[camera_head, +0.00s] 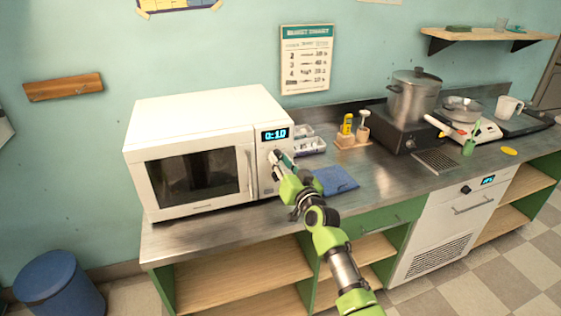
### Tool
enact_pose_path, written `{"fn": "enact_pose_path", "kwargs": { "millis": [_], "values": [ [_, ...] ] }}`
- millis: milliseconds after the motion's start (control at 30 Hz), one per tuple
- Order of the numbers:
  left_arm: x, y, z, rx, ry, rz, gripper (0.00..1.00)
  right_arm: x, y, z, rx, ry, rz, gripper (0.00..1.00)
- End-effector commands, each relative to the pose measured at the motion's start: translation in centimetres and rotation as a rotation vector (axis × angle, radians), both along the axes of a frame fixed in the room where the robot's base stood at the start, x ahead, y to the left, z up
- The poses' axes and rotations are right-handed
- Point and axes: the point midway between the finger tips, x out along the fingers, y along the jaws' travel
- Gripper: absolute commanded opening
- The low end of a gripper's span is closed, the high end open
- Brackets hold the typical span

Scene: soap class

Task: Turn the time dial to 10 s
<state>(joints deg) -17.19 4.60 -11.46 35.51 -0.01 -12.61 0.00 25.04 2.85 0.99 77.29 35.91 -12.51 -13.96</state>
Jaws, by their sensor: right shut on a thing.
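A white microwave (194,113) stands on the left part of the steel counter, its door closed. Its display (275,134) glows blue and appears to read 0:10. My right gripper (279,158) is at the control panel just below the display, shut on the time dial. The fingers hide most of the dial, so its pointer cannot be read. The lower panel shows a little beside my green wrist. My left gripper is not in view.
A blue cloth (335,181) lies on the counter right of my wrist. Behind it are a small tray (310,147) and a wooden holder (352,143) with yellow and white items. A large pot (413,97) stands further right. The counter's front middle (385,175) is clear.

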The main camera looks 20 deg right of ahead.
Motion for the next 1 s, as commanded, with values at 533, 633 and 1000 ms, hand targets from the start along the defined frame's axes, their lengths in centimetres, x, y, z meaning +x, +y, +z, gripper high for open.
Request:
{"fn": "enact_pose_path", "kwargs": {
  "millis": [533,633,1000],
  "values": [
    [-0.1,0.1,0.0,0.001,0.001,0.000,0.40,0.0,0.0,0.0,-0.002,-0.001,0.000,0.40],
    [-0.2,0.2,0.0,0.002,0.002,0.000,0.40,-0.3,0.0,-0.1,-0.002,0.000,0.000,0.40],
    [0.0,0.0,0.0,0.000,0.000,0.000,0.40,-6.0,-0.6,-0.4,-0.003,0.001,-0.001,0.40]
  ]
}}
